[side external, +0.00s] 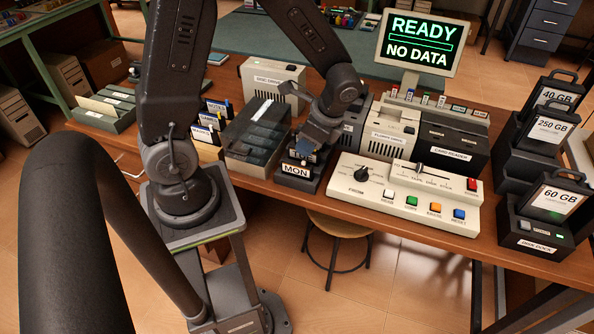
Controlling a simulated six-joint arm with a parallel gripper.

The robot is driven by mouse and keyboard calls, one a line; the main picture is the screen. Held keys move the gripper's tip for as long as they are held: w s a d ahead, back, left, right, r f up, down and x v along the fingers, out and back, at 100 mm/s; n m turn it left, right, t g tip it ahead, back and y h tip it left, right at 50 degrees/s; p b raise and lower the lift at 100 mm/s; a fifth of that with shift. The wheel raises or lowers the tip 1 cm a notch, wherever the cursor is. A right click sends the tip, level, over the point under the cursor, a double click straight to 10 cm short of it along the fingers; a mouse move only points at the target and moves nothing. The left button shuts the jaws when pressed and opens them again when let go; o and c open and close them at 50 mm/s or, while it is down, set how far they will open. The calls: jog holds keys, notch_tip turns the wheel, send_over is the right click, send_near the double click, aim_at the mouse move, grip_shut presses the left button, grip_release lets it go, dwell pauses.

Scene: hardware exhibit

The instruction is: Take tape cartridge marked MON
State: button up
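My gripper (308,143) points down directly above and behind that label, at the top of the dark block. A small blue-grey surface shows at the fingertips; I cannot tell whether it is part of a cartridge or of the gripper. The fingers are small and partly hidden, so I cannot tell whether they are open or shut, or whether they touch the cartridge.
A control panel (405,193) with colored buttons stands close right of the block. Behind are a card reader (453,140) and a monitor (424,43) reading READY, NO DATA. Disk units (537,207) stand far right.

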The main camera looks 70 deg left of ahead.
aim_at(296, 162)
jog(key=shift+x, duration=3.5)
jog(key=shift+d, duration=0.2)
jog(key=shift+c, duration=0.2)
grip_shut()
